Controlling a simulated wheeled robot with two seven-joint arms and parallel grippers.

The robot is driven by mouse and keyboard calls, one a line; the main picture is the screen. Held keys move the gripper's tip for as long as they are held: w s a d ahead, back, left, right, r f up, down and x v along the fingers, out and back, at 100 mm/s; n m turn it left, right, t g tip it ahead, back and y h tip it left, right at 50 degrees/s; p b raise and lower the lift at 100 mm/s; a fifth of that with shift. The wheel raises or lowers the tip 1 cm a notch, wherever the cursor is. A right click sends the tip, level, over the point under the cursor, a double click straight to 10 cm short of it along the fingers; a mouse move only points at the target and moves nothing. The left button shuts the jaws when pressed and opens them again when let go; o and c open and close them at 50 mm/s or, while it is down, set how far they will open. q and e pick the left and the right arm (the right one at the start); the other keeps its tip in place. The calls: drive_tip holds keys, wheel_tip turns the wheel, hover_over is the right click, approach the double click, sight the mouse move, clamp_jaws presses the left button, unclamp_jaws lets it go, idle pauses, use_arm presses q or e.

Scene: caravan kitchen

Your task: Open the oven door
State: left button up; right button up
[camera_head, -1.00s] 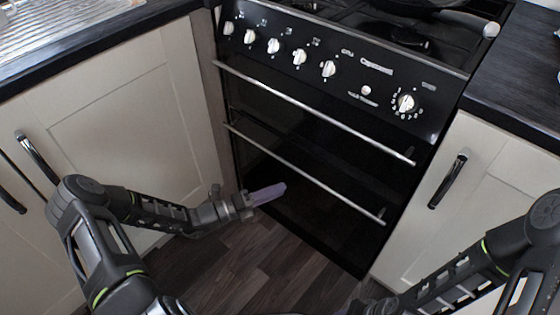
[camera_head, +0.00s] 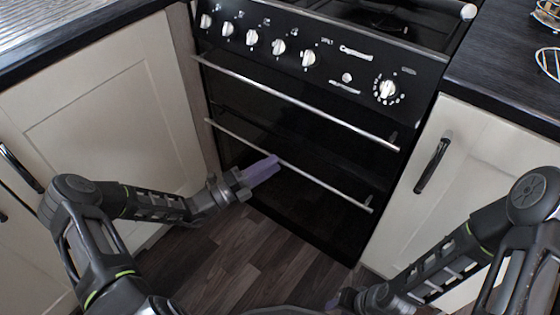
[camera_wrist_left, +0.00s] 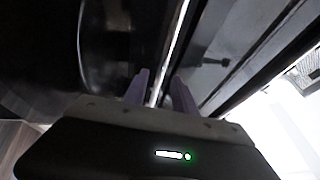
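The black oven (camera_head: 330,225) stands closed, with two long silver bar handles. The upper handle (camera_head: 300,103) crosses below the knobs, and the lower handle (camera_head: 325,185) crosses the front further down. My left gripper (camera_head: 268,168) has pale purple fingers that overlap the lower handle near its left part in the head view. In the left wrist view the fingers (camera_wrist_left: 160,90) are apart, and a bright bar (camera_wrist_left: 176,42) runs between them. I cannot tell whether they touch it. My right gripper (camera_head: 345,299) is low at the bottom edge, and its fingers are not clear.
A cream cabinet (camera_head: 105,125) stands left of the oven, another (camera_head: 480,170) right of it with a black handle (camera_head: 432,165). Dark worktops (camera_head: 510,75) lie above. Wire racks stand at the top right. The wooden floor (camera_head: 240,260) before the oven is clear.

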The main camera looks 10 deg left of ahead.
sight(280, 159)
use_arm(q)
drive_tip(key=shift+x, duration=1.85)
clamp_jaws()
